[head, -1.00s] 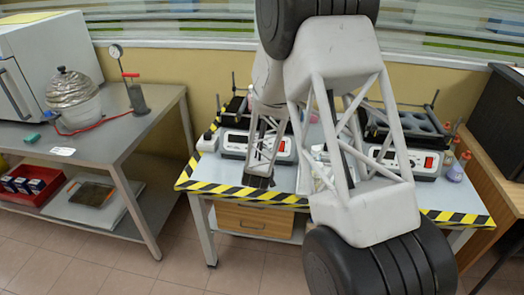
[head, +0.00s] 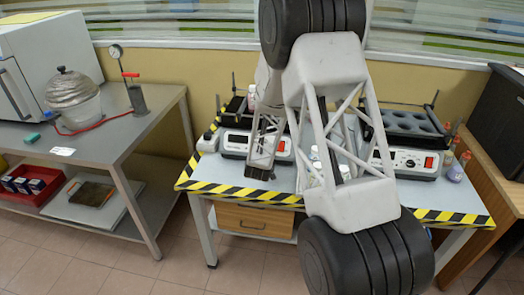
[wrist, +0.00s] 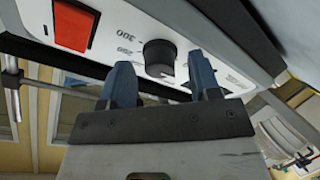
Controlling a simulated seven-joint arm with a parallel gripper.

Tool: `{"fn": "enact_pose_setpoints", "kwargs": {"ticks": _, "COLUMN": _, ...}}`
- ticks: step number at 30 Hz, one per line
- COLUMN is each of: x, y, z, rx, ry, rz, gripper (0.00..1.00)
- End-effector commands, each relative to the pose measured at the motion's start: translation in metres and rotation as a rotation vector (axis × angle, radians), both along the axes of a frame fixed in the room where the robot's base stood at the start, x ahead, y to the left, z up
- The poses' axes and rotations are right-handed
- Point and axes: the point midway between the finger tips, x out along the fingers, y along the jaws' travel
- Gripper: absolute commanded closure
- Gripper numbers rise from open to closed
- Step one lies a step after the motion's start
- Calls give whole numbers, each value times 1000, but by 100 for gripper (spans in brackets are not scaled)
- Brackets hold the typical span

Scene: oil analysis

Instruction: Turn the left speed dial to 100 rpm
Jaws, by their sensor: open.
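The left speed dial (wrist: 160,55) is a black round knob on a white panel with printed numbers, seen turned over in the wrist view; "300" is legible. My gripper (wrist: 160,72) is open, with one blue finger on each side of the dial in that view. I cannot tell whether either finger touches it. In the head view the left shaker's panel (head: 234,143) is partly covered by my arm, and the dial cannot be made out. My gripper (head: 259,173) is in front of that panel there.
A red switch (wrist: 73,25) is beside the dial. The right shaker (head: 405,160) stands on the same table (head: 225,172), partly behind my arm. Small bottles (head: 456,172) stand at its right. A side bench (head: 120,115) holds a pot and a pump.

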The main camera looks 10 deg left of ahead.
Motion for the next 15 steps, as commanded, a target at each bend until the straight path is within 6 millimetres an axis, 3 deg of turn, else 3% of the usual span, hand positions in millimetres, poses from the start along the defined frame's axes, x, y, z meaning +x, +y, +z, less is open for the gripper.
{"fn": "enact_pose_setpoints", "kwargs": {"ticks": 5, "x": 0, "y": 0, "z": 0, "rx": 0, "ry": 0, "rz": 0, "gripper": 46}}
{"fn": "enact_pose_setpoints", "kwargs": {"ticks": 12, "x": 0, "y": 0, "z": 0, "rx": 0, "ry": 0, "rz": 0, "gripper": 83}}
{"fn": "enact_pose_setpoints", "kwargs": {"ticks": 14, "x": 0, "y": 0, "z": 0, "rx": 0, "ry": 0, "rz": 0, "gripper": 92}}
{"fn": "enact_pose_setpoints", "kwargs": {"ticks": 15, "x": 0, "y": 0, "z": 0, "rx": 0, "ry": 0, "rz": 0, "gripper": 92}}
